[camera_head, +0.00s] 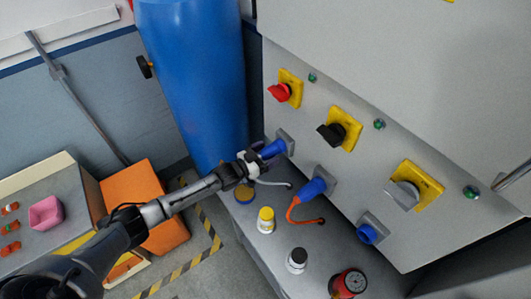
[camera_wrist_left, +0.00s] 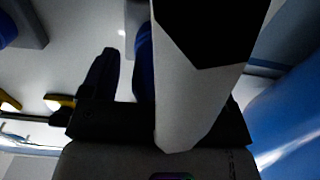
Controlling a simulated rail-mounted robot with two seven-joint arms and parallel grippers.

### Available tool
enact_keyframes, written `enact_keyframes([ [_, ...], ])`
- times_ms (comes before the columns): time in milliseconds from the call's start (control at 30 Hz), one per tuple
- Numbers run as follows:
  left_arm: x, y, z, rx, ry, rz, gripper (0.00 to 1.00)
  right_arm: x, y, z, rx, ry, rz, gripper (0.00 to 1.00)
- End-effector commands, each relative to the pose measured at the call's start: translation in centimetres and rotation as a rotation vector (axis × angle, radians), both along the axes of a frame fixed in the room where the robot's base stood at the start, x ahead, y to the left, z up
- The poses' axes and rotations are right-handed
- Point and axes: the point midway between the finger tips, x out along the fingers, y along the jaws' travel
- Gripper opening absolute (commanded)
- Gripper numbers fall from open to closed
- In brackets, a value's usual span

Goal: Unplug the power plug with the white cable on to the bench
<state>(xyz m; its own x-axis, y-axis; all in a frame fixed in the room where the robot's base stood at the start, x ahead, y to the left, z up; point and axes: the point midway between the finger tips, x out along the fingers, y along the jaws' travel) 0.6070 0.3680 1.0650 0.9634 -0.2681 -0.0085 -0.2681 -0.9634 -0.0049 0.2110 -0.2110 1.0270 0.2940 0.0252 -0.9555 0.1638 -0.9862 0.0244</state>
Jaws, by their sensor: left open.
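The blue power plug (camera_head: 272,149) with the white cable (camera_head: 273,183) sits in the leftmost grey socket (camera_head: 285,139) on the cabinet front. The white cable runs from near the plug down to the bench top (camera_head: 245,217). My left gripper (camera_head: 256,160) is open at the cable end of this plug and partly hides it. In the left wrist view, a blue part that looks like the plug (camera_wrist_left: 145,60) shows beside a dark finger; a large white and black part hides much of it. My right gripper is not in view.
A second blue plug (camera_head: 314,187) with an orange cable (camera_head: 291,210) sits to the right, then an empty-looking blue socket (camera_head: 368,234). Several small jars, one with a yellow cap (camera_head: 266,214), stand on the bench. A blue cylinder (camera_head: 195,80) stands close behind my left gripper.

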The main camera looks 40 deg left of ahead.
Motion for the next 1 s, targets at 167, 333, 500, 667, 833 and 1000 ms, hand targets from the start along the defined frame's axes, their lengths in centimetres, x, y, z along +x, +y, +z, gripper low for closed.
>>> enact_keyframes([
  [167, 0.25, -0.40, -0.45, -0.003, 0.011, 0.001, 0.73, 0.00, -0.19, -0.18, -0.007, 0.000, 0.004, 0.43],
  [333, 0.25, -0.40, -0.44, -0.003, 0.011, 0.001, 0.57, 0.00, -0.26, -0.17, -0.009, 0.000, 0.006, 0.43],
  [500, 0.25, -0.41, -0.43, -0.003, 0.011, 0.001, 0.41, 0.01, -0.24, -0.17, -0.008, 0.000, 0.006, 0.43],
  [667, 0.25, -0.40, -0.40, -0.003, 0.011, 0.001, 0.25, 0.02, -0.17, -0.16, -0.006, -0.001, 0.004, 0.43],
  [833, 0.26, -0.39, -0.38, -0.002, 0.010, 0.001, 0.67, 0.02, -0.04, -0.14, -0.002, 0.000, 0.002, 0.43],
  [1000, 0.26, -0.40, -0.36, -0.003, 0.010, 0.001, 0.83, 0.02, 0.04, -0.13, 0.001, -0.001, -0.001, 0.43],
])
